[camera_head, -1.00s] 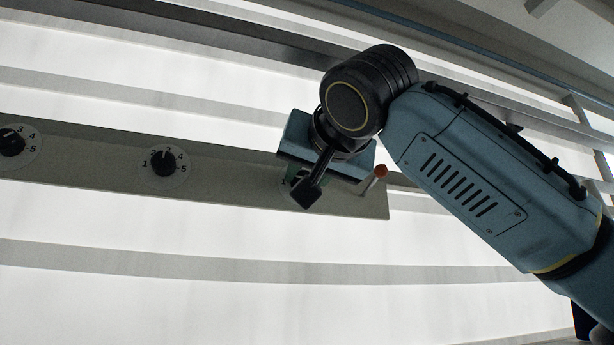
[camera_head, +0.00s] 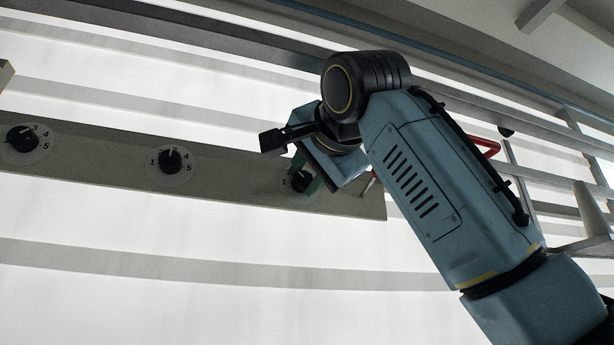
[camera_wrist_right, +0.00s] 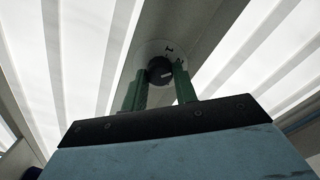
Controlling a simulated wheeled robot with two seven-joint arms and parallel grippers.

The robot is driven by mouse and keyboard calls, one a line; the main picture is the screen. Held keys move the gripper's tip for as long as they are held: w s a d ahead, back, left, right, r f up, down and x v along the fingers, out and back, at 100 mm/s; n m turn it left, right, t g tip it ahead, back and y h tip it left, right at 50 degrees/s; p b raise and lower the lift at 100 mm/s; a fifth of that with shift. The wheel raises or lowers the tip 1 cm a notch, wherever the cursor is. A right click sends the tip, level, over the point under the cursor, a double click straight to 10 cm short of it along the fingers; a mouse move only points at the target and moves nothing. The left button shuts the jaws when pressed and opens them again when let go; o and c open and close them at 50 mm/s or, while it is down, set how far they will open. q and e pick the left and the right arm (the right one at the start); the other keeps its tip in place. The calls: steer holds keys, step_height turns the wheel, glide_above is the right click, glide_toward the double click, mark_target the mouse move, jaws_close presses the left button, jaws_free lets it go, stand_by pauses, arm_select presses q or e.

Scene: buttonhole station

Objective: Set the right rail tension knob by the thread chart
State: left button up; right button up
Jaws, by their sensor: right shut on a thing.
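The right knob (camera_head: 300,182), black on a pale dial, sits near the right end of the grey rail (camera_head: 236,181). My right gripper (camera_head: 307,176) is shut on it, with a green finger on either side. The wrist view shows the same knob (camera_wrist_right: 160,71) between the green fingers of the right gripper (camera_wrist_right: 162,84). A pale mark shows on the knob face, but most dial numbers are hidden or too small, so the setting cannot be read. My left gripper and the thread chart are not in view.
Two more black knobs, the middle one (camera_head: 170,161) and the left one (camera_head: 22,139), sit on the rail with dials numbered up to 5. A red handle-like thing (camera_head: 487,147) and a white cone (camera_head: 591,211) are at the right, behind my arm.

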stand_by(0.3)
steer(key=o, duration=1)
steer(key=shift+c, duration=0.2)
steer(key=shift+s, duration=0.15)
steer(key=shift+s+d+b, duration=0.15)
steer(key=shift+s+b, duration=0.15)
steer(key=shift+b, duration=0.05)
steer(key=b+v, duration=0.4)
steer(key=v, duration=0.8)
steer(key=shift+s, duration=0.2)
